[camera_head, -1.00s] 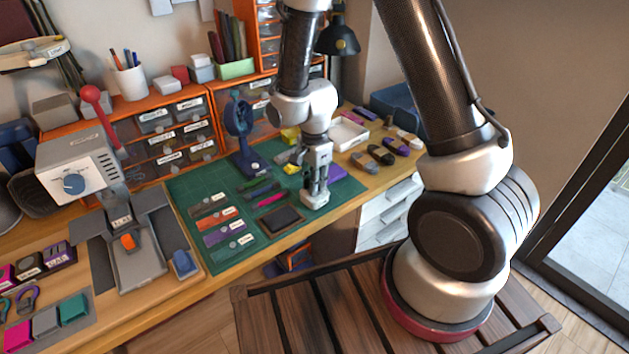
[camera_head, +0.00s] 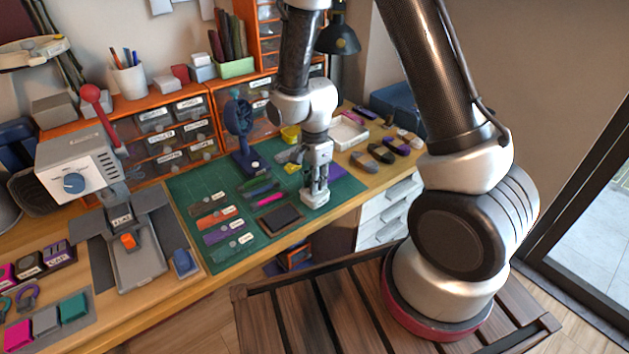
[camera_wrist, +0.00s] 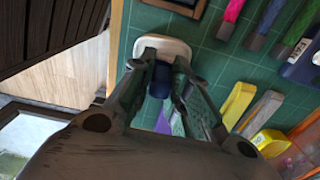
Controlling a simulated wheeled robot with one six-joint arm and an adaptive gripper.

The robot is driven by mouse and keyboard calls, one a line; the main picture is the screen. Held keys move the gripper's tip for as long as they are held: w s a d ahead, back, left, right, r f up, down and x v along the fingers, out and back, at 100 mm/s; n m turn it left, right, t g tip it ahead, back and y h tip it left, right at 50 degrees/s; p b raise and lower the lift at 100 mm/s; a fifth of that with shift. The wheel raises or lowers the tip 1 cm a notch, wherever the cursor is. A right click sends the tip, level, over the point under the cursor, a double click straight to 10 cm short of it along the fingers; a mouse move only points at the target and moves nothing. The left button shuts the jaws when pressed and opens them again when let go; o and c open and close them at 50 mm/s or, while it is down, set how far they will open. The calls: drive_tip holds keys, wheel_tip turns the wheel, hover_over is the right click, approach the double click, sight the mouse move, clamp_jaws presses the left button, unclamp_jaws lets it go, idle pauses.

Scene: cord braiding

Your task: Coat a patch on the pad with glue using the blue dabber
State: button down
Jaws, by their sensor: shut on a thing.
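My gripper (camera_head: 317,184) points down at the near right edge of the green mat. In the wrist view my gripper (camera_wrist: 163,82) is shut on the dark blue dabber (camera_wrist: 161,80). The dabber stands upright between the fingers, at a pale block (camera_head: 314,199). The block also shows in the wrist view (camera_wrist: 150,43); I cannot tell whether the dabber's lower end touches it. A dark pad in a brown frame (camera_head: 281,219) lies flat on the mat, just left of the block. In the wrist view only the frame's edge shows at the top.
The green cutting mat (camera_head: 182,189) holds labelled cord cards (camera_head: 222,221), coloured sticks (camera_head: 269,201) and a blue clamp stand (camera_head: 243,140) behind. A white tray (camera_head: 347,132) and several spools stand at the right. A grey press (camera_head: 80,168) stands left.

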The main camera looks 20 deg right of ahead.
drive_tip(key=shift+r, duration=3.45)
